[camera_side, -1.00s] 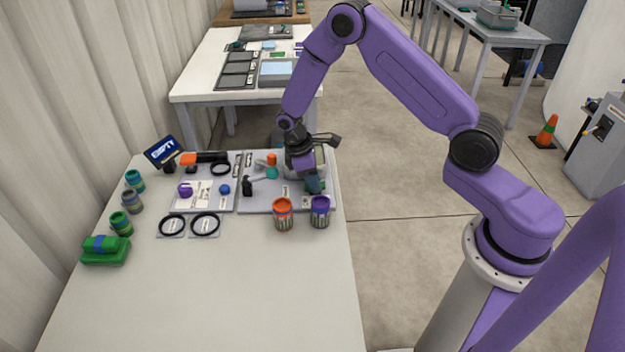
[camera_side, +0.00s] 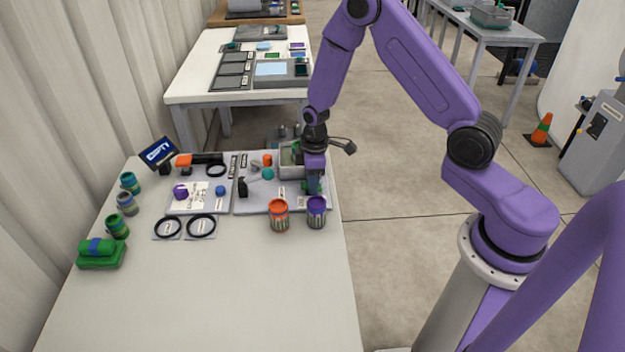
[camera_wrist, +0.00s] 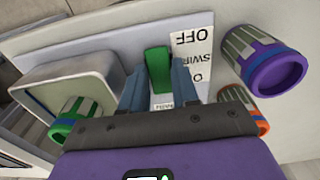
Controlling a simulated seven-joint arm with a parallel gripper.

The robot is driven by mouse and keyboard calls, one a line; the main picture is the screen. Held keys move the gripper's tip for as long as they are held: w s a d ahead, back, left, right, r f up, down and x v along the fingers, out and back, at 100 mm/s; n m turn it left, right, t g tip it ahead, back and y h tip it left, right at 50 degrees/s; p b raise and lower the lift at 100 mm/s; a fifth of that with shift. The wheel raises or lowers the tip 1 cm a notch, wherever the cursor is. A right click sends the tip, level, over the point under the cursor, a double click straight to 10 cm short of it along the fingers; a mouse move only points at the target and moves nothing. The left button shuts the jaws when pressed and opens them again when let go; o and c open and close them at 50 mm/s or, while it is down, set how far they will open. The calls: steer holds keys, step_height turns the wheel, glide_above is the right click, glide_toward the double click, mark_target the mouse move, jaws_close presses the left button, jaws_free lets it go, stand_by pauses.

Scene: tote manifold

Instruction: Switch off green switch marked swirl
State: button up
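The green switch (camera_wrist: 158,68) stands up from a grey panel in the wrist view. Beside it is a white label (camera_wrist: 193,62) reading "OFF" and "SWIRL", upside down in this view. My gripper (camera_wrist: 159,75) points down at the switch, one blue-grey finger on each side of it. The fingers are apart with the switch between them; whether they touch it I cannot tell. In the side view my gripper (camera_side: 313,186) is low over the right end of the panel (camera_side: 262,203), and the switch is mostly hidden there.
A purple-rimmed can (camera_side: 316,213) and an orange-rimmed can (camera_side: 279,215) stand close in front of the panel. A grey open box (camera_side: 289,160) sits just behind the gripper. Another panel with purple and blue knobs (camera_side: 220,190) lies left. The table front is clear.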

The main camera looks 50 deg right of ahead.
steer(key=o, duration=0.3)
steer(key=shift+r, duration=0.15)
step_height(320, 180, up, 17)
steer(key=shift+s+d, duration=0.25)
stand_by(0.3)
steer(key=shift+a+r, duration=0.1)
steer(key=s+a+r+n, duration=0.25)
steer(key=s+a, duration=0.55)
steer(key=s, duration=0.5)
steer(key=s+d+r+n, duration=0.1)
steer(key=s+r, duration=0.1)
steer(key=s, duration=1.4)
